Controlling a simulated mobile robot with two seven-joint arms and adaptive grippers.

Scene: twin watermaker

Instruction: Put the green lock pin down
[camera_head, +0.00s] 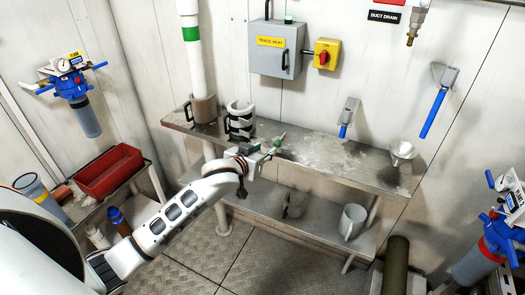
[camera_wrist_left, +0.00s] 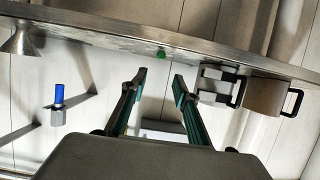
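The green lock pin (camera_head: 276,143) is at the bench top (camera_head: 330,161) in the head view, just beyond my left gripper (camera_head: 264,152). In the left wrist view, the pin (camera_wrist_left: 161,54) shows as a small green piece against the bench. It is ahead of the gap between the two fingertips of my left gripper (camera_wrist_left: 159,73). These fingers are spread apart with nothing between them. I cannot tell whether the pin lies flat or stands, as only its green part shows clearly. My right gripper is not in view.
A striped mug (camera_head: 239,122) and a brown mug (camera_head: 204,108) stand left on the bench. A metal funnel (camera_head: 402,152) is at its right end. A grey mug (camera_head: 353,221) stands on the lower shelf. The bench is clear between striped mug and funnel, apart from the pin.

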